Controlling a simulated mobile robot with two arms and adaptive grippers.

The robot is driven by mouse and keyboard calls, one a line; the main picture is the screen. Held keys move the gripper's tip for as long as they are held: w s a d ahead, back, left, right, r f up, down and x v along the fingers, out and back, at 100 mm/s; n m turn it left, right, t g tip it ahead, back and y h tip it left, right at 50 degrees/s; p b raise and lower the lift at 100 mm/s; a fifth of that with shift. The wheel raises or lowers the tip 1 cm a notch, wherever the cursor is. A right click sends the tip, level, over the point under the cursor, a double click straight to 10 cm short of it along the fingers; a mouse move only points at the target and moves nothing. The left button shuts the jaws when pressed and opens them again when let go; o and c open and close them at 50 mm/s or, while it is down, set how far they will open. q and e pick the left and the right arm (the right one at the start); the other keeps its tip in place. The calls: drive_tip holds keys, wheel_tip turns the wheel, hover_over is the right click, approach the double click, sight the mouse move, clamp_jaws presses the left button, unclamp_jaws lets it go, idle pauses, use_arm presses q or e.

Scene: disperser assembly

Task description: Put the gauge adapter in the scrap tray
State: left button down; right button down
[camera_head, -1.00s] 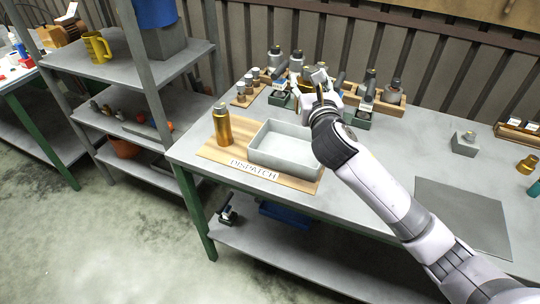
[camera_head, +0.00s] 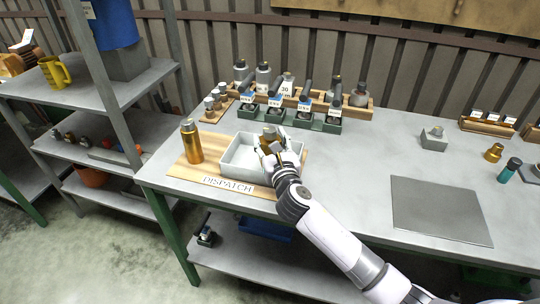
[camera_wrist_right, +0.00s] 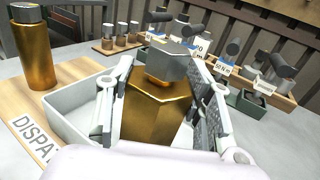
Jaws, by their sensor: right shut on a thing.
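My right gripper (camera_head: 270,142) is shut on a brass hexagonal part (camera_wrist_right: 155,108) with a grey top, held upright between the fingers. I cannot tell for sure that it is the gauge adapter. The gripper is over the right side of a pale grey open tray (camera_head: 238,178) on a wooden board (camera_head: 178,170) labelled DISPATCH. The tray also shows behind the fingers in the wrist view (camera_wrist_right: 72,124) and looks empty where visible. No label marks it as the scrap tray. My left gripper is not in view.
A gold bottle (camera_head: 191,142) stands on the board left of the tray. Green fixtures (camera_head: 320,122) and a wooden rack with several fittings stand behind. A grey block (camera_head: 434,140), a small brass fitting (camera_head: 494,152) and a flat grey mat (camera_head: 440,210) are to the right.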

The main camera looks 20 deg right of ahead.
sight(270, 152)
drive_tip(key=shift+f+b, duration=0.6)
drive_tip(key=shift+f, duration=1.45)
drive_tip(key=shift+f, duration=0.1)
drive_tip(key=c, duration=0.8)
unclamp_jaws()
drive_tip(key=shift+f, duration=0.2)
drive_tip(key=shift+s+r, duration=0.1)
drive_tip(key=shift+r, duration=0.1)
drive_tip(key=s, duration=0.8)
drive_tip(key=s+a, duration=0.1)
drive_tip(key=s, duration=0.3)
